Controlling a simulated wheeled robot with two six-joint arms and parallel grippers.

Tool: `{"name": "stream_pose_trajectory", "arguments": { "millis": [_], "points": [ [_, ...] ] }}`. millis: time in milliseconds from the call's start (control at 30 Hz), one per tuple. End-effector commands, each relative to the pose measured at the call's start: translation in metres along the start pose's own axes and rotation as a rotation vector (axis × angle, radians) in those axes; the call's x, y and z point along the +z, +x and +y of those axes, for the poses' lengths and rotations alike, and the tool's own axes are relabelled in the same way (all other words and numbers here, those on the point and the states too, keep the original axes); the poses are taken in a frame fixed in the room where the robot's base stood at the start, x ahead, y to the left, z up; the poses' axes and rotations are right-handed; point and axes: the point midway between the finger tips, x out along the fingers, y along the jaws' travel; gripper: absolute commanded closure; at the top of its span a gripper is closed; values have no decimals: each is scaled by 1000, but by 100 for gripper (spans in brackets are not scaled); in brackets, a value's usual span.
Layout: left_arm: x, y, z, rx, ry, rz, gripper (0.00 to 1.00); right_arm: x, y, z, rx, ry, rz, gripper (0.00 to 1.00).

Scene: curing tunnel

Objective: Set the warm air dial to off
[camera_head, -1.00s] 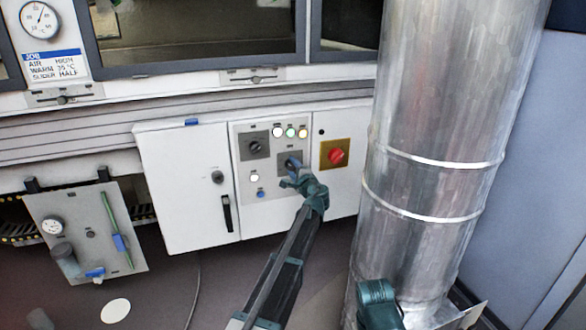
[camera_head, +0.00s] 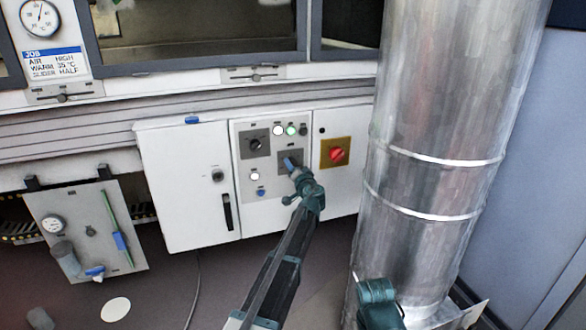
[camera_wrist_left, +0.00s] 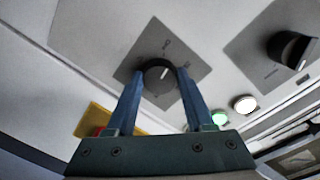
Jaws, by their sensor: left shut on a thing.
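My left gripper (camera_head: 289,163) reaches up to the control panel on the white cabinet. Its blue fingers are shut on a dark round dial (camera_wrist_left: 158,78), one finger on each side. The dial sits on a grey square plate (camera_wrist_left: 180,66), and its white mark points up and slightly right in the left wrist view. The plate's lettering is too small to read. In the head view the fingers largely hide this dial. A second dark dial (camera_head: 254,144) is up and left of it, and also shows in the left wrist view (camera_wrist_left: 288,48). A teal part of my right arm shows at the bottom; its fingers are unclear.
Green (camera_head: 291,130) and white (camera_head: 278,130) lamps are above the dial. A red switch (camera_head: 337,154) on a yellow plate is to its right. A large metal duct (camera_head: 430,120) stands further right.

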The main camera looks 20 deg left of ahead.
Motion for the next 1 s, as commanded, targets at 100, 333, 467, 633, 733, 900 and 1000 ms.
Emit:
{"name": "stream_pose_trajectory", "arguments": {
  "millis": [100,333,467,633,733,900,1000],
  "points": [
    [2,-1,0,1,-94,4,100,0,2,0,0,0,0,50],
    [2,-1,1,3,-238,13,100,0,4,0,0,0,0,50],
    [2,-1,1,3,-293,16,100,0,4,0,0,0,0,50],
    [2,-1,1,3,-337,19,100,0,5,0,0,0,0,50],
    [2,-1,1,4,-350,20,100,0,5,0,0,0,0,50],
    [2,-1,1,4,-359,21,100,0,5,0,0,0,0,50],
    [2,-1,1,4,-360,21,100,0,5,0,0,0,0,50]
  ]
}}
